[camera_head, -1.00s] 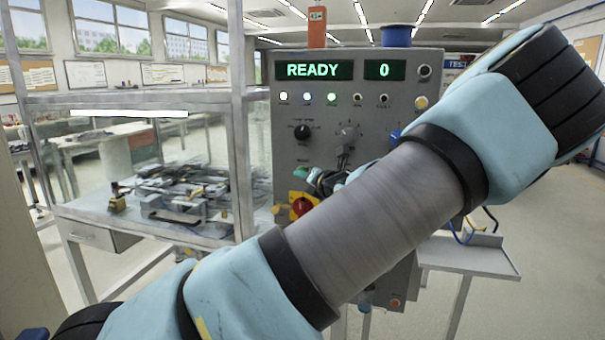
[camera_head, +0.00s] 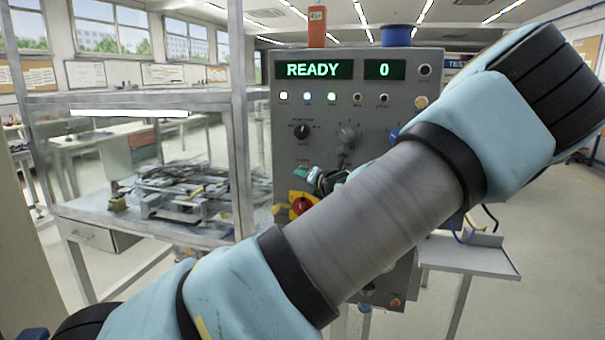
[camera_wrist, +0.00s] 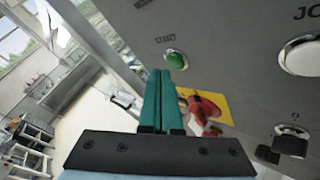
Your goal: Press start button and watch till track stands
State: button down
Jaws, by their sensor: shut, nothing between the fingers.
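The grey control panel (camera_head: 290,160) stands in the middle of the head view, its displays (camera_head: 314,69) reading READY and 0. In the wrist view the green start button (camera_wrist: 176,59), under the label START, sits just beyond the fingertips. My gripper (camera_wrist: 159,74) has its two green fingers shut together with nothing between them. Its tips (camera_head: 299,173) also show in the head view, in front of the panel above the red and yellow switch (camera_head: 301,206). I cannot tell whether the tips touch the button. The track (camera_head: 190,190) lies inside the clear enclosure at the left, partly blurred.
A silver button (camera_wrist: 301,55) and a black switch (camera_wrist: 291,140) sit right of the start button. My arm covers the panel's lower right. The enclosure's metal post (camera_head: 240,130) stands close left of the panel. A small side table (camera_head: 470,256) stands at the right.

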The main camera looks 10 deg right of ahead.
jog(key=shift+w+d, duration=0.2)
jog(key=shift+w, duration=0.15)
